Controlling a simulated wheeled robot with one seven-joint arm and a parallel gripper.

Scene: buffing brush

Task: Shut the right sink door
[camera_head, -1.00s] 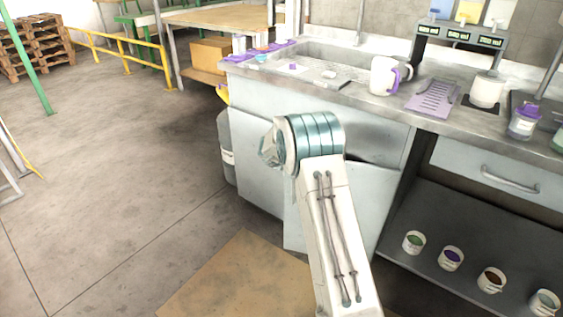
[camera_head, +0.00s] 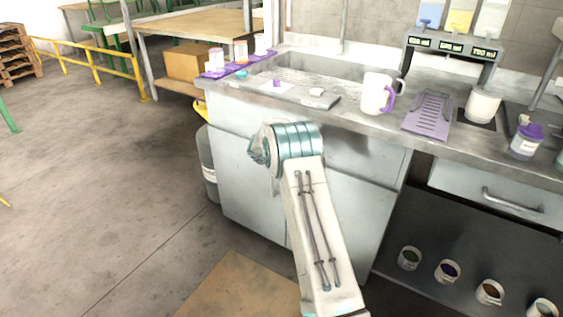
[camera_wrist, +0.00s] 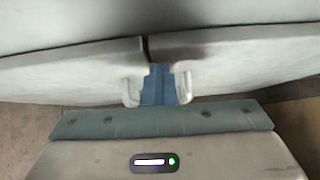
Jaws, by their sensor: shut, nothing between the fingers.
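The right sink door (camera_head: 362,215) is a pale grey panel under the sink, partly hidden behind my arm. It looks flush or nearly flush with the cabinet front. The left sink door (camera_head: 243,190) beside it looks flush too. The head view hides the fingers behind my wrist.
The sink counter (camera_head: 350,122) runs above, with a white mug (camera_head: 374,94) on it. Right of the doors is an open shelf with several small cups and a drawer (camera_head: 490,192) above. A brown mat (camera_head: 235,290) lies on the floor in front; floor at left is clear.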

